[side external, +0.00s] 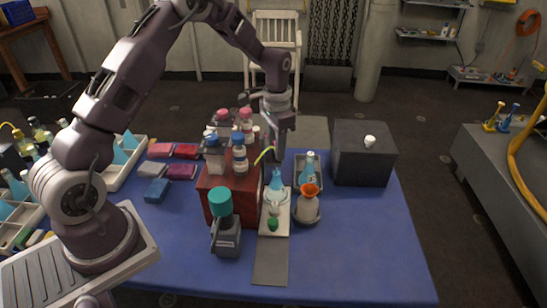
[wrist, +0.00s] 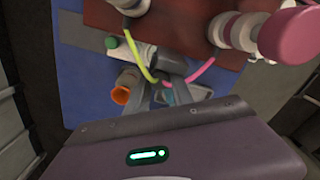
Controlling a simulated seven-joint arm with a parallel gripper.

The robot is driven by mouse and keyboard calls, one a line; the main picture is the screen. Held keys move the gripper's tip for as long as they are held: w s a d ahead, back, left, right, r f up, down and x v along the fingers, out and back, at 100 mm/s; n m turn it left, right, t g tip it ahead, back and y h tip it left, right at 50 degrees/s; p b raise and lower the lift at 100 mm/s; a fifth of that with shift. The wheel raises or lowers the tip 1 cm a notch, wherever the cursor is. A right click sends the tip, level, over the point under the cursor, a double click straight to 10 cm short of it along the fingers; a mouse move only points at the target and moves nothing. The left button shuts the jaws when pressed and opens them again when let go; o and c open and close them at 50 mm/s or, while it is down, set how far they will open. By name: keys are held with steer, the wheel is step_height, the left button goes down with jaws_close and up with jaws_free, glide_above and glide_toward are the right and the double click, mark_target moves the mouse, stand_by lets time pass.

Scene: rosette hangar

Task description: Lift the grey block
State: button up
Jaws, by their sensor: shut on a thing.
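A large dark grey block (side external: 363,155) stands on the blue table at the back right in the side view. In the wrist view my gripper's dark body fills the bottom, and no large grey block shows clearly.
A red box (side external: 232,199) carrying several bottles stands just in front of my gripper, with a yellow cable (side external: 264,155) beside it. A teal-topped device (side external: 224,225), an orange funnel (side external: 310,190) and a flask (side external: 277,181) stand nearby. The front right of the table is clear.

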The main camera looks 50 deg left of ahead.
steer(key=shift+r, duration=2.15)
steer(key=o, duration=1)
step_height(320, 180, up, 7)
